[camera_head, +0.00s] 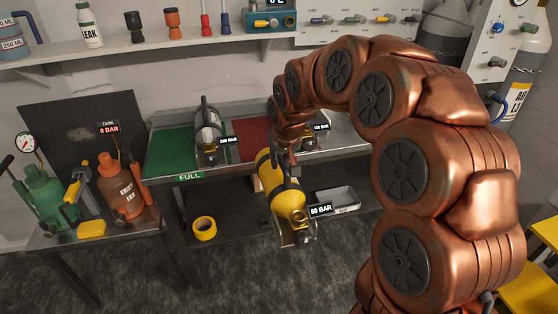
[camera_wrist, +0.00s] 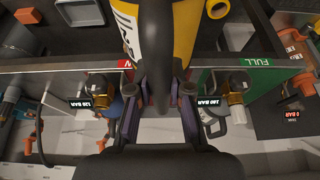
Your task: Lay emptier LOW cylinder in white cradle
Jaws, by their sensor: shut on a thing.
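My gripper (camera_head: 285,160) is shut on a yellow cylinder (camera_head: 278,183) with dark bands and a tag reading 50 BAR. It holds the cylinder tilted in front of the bench, valve end down toward the viewer. In the wrist view, the cylinder (camera_wrist: 183,28) fills the top centre, between the fingers (camera_wrist: 158,100). I cannot make out a white cradle.
A grey tray (camera_head: 338,200) and yellow tape roll (camera_head: 204,228) lie on the low shelf under the bench. A side table (camera_head: 60,238) at left bears a green tank (camera_head: 45,192) and an orange tank (camera_head: 120,190). Open floor lies in front.

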